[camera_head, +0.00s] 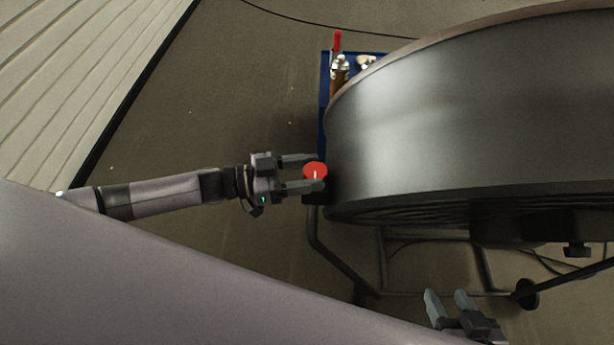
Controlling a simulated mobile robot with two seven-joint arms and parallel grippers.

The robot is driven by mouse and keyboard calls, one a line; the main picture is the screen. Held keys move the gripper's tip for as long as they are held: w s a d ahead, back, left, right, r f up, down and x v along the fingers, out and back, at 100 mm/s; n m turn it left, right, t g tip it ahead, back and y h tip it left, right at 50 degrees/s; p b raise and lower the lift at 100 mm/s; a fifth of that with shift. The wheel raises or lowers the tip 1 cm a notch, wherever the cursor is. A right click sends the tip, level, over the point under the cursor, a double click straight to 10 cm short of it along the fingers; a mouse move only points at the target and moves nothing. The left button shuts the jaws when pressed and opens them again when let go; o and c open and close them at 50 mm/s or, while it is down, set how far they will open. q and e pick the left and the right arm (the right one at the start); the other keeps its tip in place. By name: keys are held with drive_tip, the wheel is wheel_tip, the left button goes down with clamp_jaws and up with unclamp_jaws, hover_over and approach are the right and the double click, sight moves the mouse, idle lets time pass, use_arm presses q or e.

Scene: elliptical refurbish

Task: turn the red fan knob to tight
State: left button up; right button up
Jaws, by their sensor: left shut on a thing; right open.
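The red fan knob (315,169) sits at the left side of a large dark round fan (430,130). A short pale mark shows on the knob's face. My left gripper (308,173) comes in from the left, with one finger above the knob and one below it in the picture. It is shut on the knob. My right gripper (448,300) is at the bottom right, below the fan, with its fingers apart and empty.
Behind the fan's left edge is a blue cart or box (324,75) with a red-topped item (337,42) and bottles. The fan's tubular stand (335,252) and a wheel (526,294) are below. Bare floor (220,110) lies left of the fan.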

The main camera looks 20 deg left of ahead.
use_arm(q)
drive_tip(key=shift+g, duration=0.3)
use_arm(e)
drive_tip(key=shift+a+r, duration=0.2)
use_arm(q)
drive_tip(key=o, duration=1)
drive_tip(key=shift+o, duration=0.2)
use_arm(e)
drive_tip(key=shift+d, duration=0.1)
use_arm(q)
drive_tip(key=shift+a, duration=0.1)
drive_tip(key=v, duration=0.7)
drive_tip(key=shift+p, duration=0.4)
use_arm(e)
drive_tip(key=shift+s+d+f, duration=0.1)
drive_tip(key=shift+d+f, duration=0.15)
drive_tip(key=shift+d, duration=0.05)
